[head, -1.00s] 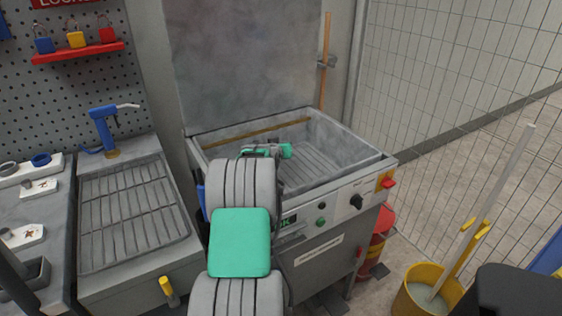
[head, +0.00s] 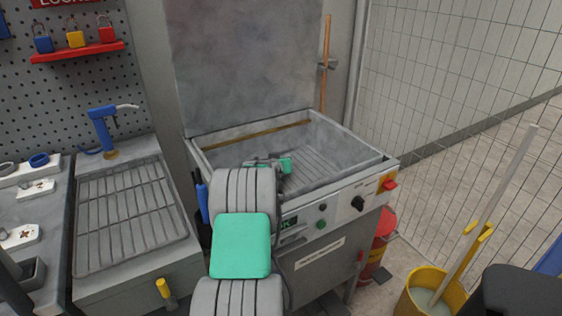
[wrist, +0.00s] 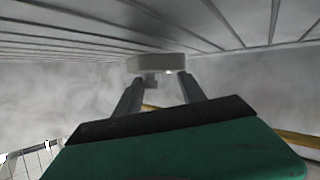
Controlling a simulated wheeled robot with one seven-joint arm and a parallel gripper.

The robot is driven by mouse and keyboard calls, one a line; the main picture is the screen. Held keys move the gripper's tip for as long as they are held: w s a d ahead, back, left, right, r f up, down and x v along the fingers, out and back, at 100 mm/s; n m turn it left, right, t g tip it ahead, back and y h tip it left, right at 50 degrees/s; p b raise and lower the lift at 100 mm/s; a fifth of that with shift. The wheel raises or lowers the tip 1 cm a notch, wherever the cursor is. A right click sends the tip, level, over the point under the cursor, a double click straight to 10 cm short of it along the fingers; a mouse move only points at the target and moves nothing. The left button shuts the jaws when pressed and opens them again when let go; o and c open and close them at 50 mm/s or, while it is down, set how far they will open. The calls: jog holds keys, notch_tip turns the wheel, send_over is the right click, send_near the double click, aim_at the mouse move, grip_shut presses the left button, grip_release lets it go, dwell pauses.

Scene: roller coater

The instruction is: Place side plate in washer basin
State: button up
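The washer basin (head: 345,150) is an open grey metal tub with a slatted floor and a raised lid behind it. My gripper (wrist: 156,76) is inside the basin, over its left part. In the head view my forearm hides most of it. In the wrist view a pale grey piece, which I take as the side plate (wrist: 156,64), spans the gap between the two dark fingertips. The fingers stand apart at its two ends and appear shut on it. The slatted floor (wrist: 235,22) shows close by in the wrist view. The plate is hidden in the head view.
The basin's front panel carries a black knob (head: 358,203) and a red switch (head: 389,185). A slatted sink (head: 130,212) with a blue tap (head: 104,126) stands left. A yellow mop bucket (head: 420,290) and a red extinguisher (head: 380,245) stand right. The basin's right side is clear.

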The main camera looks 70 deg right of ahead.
jog(key=o, duration=0.4)
jog(key=shift+o, duration=0.2)
jog(key=shift+r, duration=0.1)
jog(key=shift+r+p, duration=0.3)
jog(key=shift+p, duration=0.1)
jog(key=shift+r+p, duration=0.6)
jog(key=v, duration=1.1)
jog(key=shift+a, duration=0.45)
jog(key=shift+s, duration=0.1)
